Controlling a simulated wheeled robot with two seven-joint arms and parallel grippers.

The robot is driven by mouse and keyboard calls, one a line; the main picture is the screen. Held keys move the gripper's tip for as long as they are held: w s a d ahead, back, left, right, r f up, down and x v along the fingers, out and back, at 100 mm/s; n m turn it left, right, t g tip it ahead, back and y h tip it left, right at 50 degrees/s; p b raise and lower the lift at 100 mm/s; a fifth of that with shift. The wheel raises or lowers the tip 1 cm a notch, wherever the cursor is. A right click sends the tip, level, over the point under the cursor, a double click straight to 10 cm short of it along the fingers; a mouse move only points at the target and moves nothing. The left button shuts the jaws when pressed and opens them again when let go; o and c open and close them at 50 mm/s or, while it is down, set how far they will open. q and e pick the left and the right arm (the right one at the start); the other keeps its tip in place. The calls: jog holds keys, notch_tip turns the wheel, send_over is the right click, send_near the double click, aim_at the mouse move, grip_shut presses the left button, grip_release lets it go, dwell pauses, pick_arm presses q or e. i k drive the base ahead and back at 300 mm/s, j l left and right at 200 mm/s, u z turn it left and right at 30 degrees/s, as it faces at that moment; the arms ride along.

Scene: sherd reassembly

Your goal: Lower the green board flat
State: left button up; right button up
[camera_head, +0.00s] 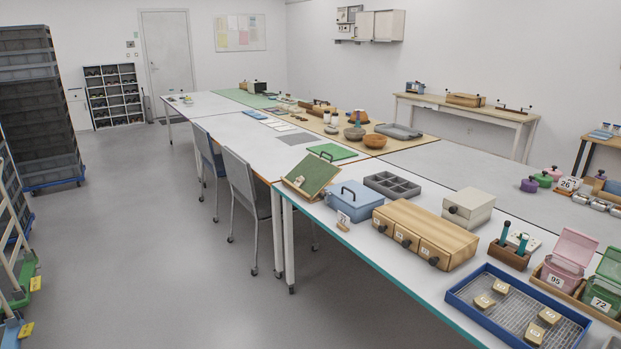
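A green board (313,177) with a light wooden edge stands tilted near the front edge of the white table (375,222). Its face slopes toward the lower left, and a dark handle (326,155) shows at its upper edge. What props it from behind is hidden. Neither of my grippers shows in this view.
A blue lidded box (356,199) stands just right of the board. Behind it are a grey divided tray (392,185) and a flat green mat (332,152). A wooden drawer box (425,230) stands farther right.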

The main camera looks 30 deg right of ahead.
aim_at(317, 173)
jog(key=i+l+z, duration=0.1)
jog(key=i+l, duration=0.45)
jog(key=i+l+z, duration=0.1)
jog(key=i+l, duration=0.85)
jog(key=i, duration=0.25)
jog(key=l+z, duration=0.05)
